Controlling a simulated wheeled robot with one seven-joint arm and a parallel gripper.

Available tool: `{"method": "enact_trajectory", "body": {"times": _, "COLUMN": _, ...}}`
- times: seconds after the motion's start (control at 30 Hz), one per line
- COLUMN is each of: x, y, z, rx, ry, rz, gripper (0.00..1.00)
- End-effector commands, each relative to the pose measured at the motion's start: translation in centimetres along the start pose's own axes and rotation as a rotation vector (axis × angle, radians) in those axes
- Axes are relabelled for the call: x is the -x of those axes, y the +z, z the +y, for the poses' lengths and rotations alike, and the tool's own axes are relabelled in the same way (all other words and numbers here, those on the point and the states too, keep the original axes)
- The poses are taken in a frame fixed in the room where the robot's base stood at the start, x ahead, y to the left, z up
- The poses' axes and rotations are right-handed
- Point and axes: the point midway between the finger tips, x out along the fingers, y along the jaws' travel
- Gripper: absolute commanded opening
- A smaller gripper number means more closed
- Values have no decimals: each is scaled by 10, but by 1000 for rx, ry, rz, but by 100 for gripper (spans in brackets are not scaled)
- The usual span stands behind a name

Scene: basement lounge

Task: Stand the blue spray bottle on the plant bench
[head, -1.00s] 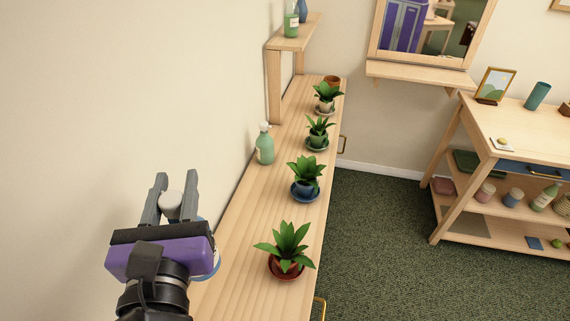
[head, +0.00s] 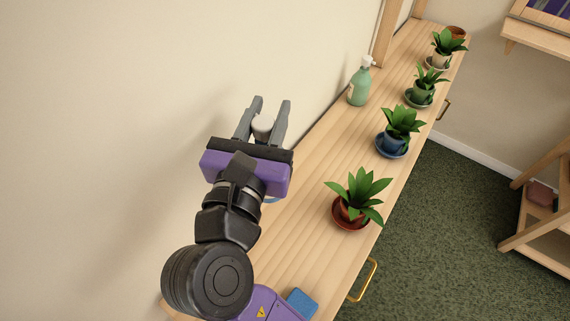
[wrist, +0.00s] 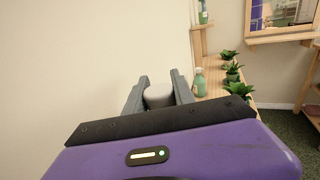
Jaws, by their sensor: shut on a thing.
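My gripper (head: 270,108) is shut on the blue spray bottle, beside the wall at the left side of the plant bench (head: 312,155). Only the bottle's pale top (head: 263,124) shows between the fingers, with a sliver of blue below the purple gripper body. The rest of the bottle is hidden, and I cannot tell whether its base touches anything. The wrist view also shows the pale top (wrist: 158,95) between the fingers. The bench is a long wooden top running along the wall.
A green spray bottle (head: 359,85) stands by the wall farther along. Several potted plants line the front edge, the nearest in a red pot (head: 349,216). A blue block (head: 301,302) lies at the near end. Bare wood lies between the wall and the plants.

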Motion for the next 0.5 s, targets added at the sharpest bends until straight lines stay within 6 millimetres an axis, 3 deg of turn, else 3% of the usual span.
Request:
{"method": "enact_trajectory", "body": {"times": 0.1, "x": 0, "y": -29, "z": 0, "rx": 5, "ry": -1, "rz": 2, "gripper": 0}}
{"method": "enact_trajectory", "body": {"times": 0.5, "x": 0, "y": -114, "z": -1, "rx": 2, "ry": -1, "rz": -1, "gripper": 0}}
